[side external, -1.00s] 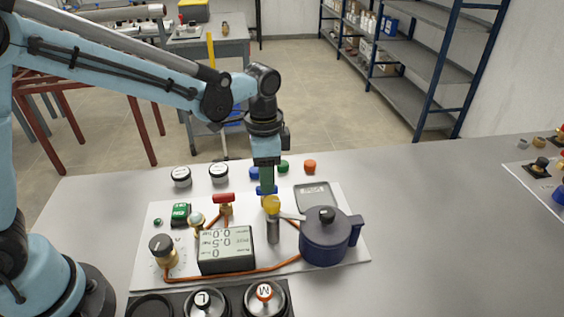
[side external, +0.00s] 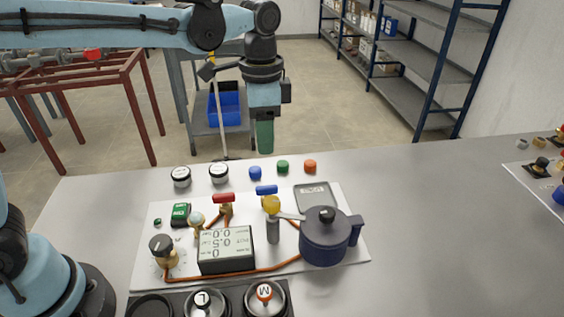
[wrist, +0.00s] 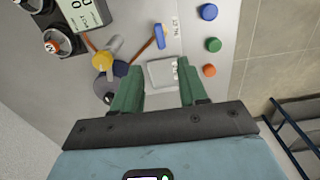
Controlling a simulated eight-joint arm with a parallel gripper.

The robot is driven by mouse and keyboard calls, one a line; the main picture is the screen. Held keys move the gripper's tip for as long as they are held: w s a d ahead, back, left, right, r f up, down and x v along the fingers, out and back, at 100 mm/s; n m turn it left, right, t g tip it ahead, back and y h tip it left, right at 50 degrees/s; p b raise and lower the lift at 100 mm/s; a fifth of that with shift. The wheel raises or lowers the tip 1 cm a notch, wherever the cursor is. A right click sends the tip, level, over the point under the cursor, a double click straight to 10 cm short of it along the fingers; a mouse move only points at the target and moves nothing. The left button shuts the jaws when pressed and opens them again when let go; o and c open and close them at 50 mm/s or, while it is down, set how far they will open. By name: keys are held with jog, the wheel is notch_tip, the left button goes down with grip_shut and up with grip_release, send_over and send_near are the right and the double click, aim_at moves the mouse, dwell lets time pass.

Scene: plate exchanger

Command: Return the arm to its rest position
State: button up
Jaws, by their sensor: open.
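My gripper (side external: 265,137) hangs above the back edge of the table, pointing down, clear of everything on the board. In the wrist view the green fingers of my gripper (wrist: 158,88) are spread apart with nothing between them. Below stands a white board (side external: 345,195) with a dark blue pot (side external: 325,240), a grey display box (side external: 226,250), a red-handled valve (side external: 224,199), a blue-handled valve (side external: 267,190) and a yellow knob (side external: 271,204). The blue handle (wrist: 160,36) and yellow knob (wrist: 102,60) also show in the wrist view.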

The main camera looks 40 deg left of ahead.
jog(key=s+a+f+n+t, duration=0.2)
jog(key=s+a+n+t, duration=0.5)
jog(key=s+a+n, duration=0.2)
jog(key=shift+s+a+f, duration=0.2)
jog(key=shift+s+a, duration=0.7)
jog(key=shift+s, duration=0.25)
jog(key=shift+w, duration=0.1)
